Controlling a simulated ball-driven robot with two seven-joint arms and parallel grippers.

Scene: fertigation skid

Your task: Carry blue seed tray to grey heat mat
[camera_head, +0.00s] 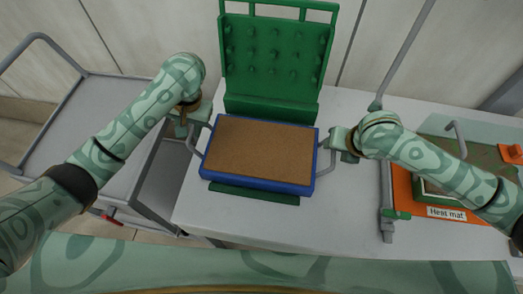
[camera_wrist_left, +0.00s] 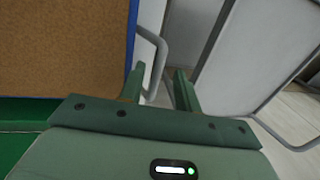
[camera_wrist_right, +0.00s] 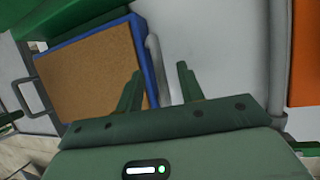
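The blue seed tray (camera_head: 258,182), filled with brown soil, sits level on a green stand at the middle of the table. It has a grey loop handle on each side. My left gripper (camera_head: 196,118) is open at the left handle (camera_wrist_left: 157,50), which shows between its fingers in the left wrist view. My right gripper (camera_head: 338,140) is open at the right handle (camera_wrist_right: 153,62), which passes between its fingers. Neither gripper is closed on a handle. An orange surface (camera_head: 402,192) labelled "Heat mat" lies at the right; no grey mat is clearly seen.
A green upright panel (camera_head: 275,55) with knobs stands right behind the tray. A green-edged tray (camera_head: 428,187) lies on the orange surface, partly hidden by my right arm. A grey cart (camera_head: 98,115) stands at the left.

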